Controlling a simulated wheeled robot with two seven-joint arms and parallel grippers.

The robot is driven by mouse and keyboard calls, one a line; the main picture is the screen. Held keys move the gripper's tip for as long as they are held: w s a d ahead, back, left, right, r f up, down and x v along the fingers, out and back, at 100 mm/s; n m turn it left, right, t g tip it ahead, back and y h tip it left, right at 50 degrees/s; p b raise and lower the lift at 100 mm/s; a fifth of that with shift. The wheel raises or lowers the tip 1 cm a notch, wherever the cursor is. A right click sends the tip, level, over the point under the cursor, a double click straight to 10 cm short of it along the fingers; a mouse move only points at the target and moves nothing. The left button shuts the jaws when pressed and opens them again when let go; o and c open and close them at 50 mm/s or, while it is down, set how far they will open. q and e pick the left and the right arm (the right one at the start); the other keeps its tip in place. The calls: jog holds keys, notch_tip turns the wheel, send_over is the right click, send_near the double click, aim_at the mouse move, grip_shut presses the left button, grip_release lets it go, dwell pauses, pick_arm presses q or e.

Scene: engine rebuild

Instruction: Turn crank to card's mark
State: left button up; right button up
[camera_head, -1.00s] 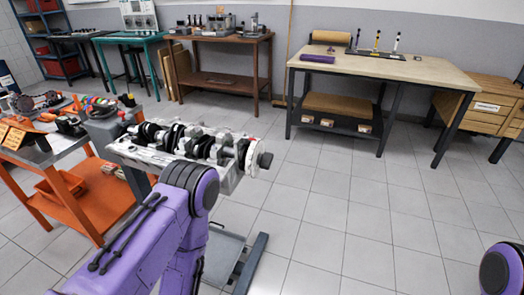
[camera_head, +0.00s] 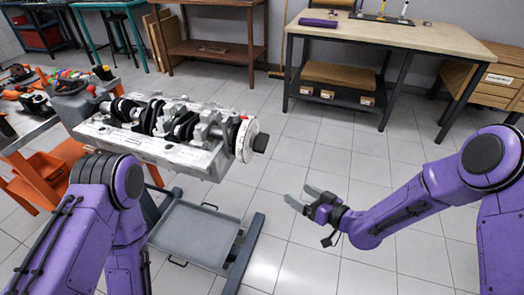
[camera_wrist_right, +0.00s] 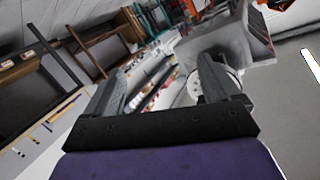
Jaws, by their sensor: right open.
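The crankshaft (camera_head: 176,122) lies in the grey engine block (camera_head: 150,148), which is held on a stand left of centre in the head view. At its right end is a pale round disc (camera_head: 246,140) with a dark hub (camera_head: 261,143). My right gripper (camera_head: 296,193) is open and empty, in the air to the right of and below the hub, apart from it. In the right wrist view its two fingers (camera_wrist_right: 162,66) are spread, with the disc (camera_wrist_right: 232,82) partly behind the right one. I cannot make out a card or its mark. My left gripper is out of view.
A grey tray (camera_head: 195,236) sits low on the stand beneath the block. An orange cart (camera_head: 40,170) with tools stands at the left. A workbench (camera_head: 390,36) and a wooden drawer unit (camera_head: 495,80) stand at the back right. Floor is clear between bench and stand.

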jog(key=w+a+r+n+g+y, duration=0.1)
jog(key=w+a+r+n+y, duration=0.1)
jog(key=w+r+n+y, duration=0.25)
jog(key=n+g+y+b, duration=0.15)
jog(key=n+g, duration=0.25)
jog(key=n, duration=0.5)
send_near(264, 144)
jog(key=w, duration=0.1)
jog(key=x, duration=0.6)
jog(key=f+p+x, duration=0.1)
jog(key=x, duration=0.3)
jog(key=shift+w+f, duration=0.1)
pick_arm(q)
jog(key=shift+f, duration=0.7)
pick_arm(e)
jog(key=shift+c, duration=0.3)
jog(key=c, duration=0.9)
